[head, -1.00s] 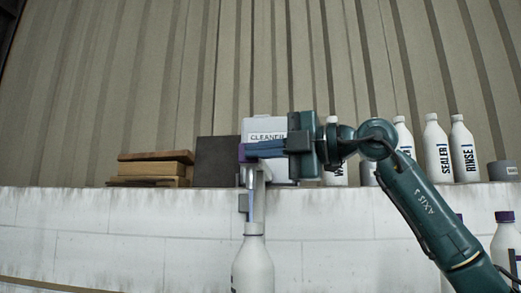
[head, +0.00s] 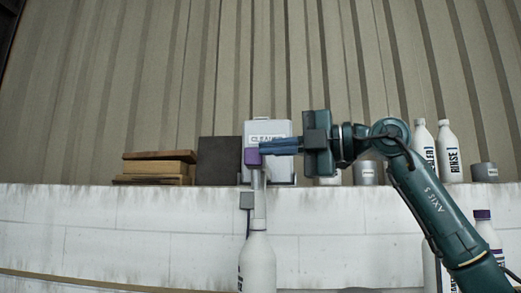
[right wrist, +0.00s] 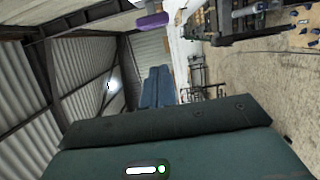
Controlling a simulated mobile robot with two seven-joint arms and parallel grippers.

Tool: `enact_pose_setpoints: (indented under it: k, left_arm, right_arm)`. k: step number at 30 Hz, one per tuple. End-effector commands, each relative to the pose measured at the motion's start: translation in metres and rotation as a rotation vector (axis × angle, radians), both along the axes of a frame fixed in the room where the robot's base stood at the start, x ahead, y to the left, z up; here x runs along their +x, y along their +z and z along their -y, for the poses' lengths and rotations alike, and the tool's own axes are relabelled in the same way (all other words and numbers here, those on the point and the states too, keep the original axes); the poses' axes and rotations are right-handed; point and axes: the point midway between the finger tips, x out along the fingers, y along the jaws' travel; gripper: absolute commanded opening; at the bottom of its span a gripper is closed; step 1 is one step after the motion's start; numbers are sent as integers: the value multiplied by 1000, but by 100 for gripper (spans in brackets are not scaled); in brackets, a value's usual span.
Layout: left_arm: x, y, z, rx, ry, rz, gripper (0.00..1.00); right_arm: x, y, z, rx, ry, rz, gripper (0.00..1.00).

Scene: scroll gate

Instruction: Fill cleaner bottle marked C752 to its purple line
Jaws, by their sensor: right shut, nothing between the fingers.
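The white cleaner dispenser (head: 284,158) stands on the wall ledge, its label partly readable. A purple lever (head: 252,157) sits at its front, above a pale vertical spout (head: 259,205). A white bottle (head: 258,265) stands upright under the spout, its lower part cut off by the frame; I see no C752 mark or purple line on it. My right gripper (head: 266,147) is shut and empty, its blue fingertips at the lever's upper right; I cannot tell whether they touch. In the right wrist view the fingers (right wrist: 157,88) point toward a purple piece (right wrist: 152,20). My left gripper is out of view.
White bottles marked as sealer and rinse (head: 449,152) and grey cans stand right on the ledge (head: 100,200). Stacked wooden blocks (head: 155,168) and a dark panel (head: 218,160) are at left. A purple-capped bottle (head: 484,225) stands low right, partly behind my arm.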

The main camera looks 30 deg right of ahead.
Motion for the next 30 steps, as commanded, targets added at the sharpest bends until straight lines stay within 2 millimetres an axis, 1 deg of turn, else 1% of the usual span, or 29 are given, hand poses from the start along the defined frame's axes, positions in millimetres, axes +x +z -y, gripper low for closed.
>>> enact_pose_setpoints:
  k: [1,2,6,9,12,17,30]
  left_arm:
    - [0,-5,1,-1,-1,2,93]
    - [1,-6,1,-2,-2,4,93]
    - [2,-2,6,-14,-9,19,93]
    - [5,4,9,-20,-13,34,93]
    - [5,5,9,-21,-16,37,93]
    - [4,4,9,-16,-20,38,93]
    - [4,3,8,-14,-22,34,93]
  right_arm:
    - [-10,-3,10,1,-5,2,0]
    - [-15,-3,14,2,-5,1,0]
    - [-37,-3,31,0,-3,-1,0]
    - [-48,-2,40,0,-1,-1,0]
    - [-54,-2,45,-1,-1,-1,0]
    - [-58,-1,48,-1,0,-2,0]
    - [-58,-1,47,-1,0,-2,0]
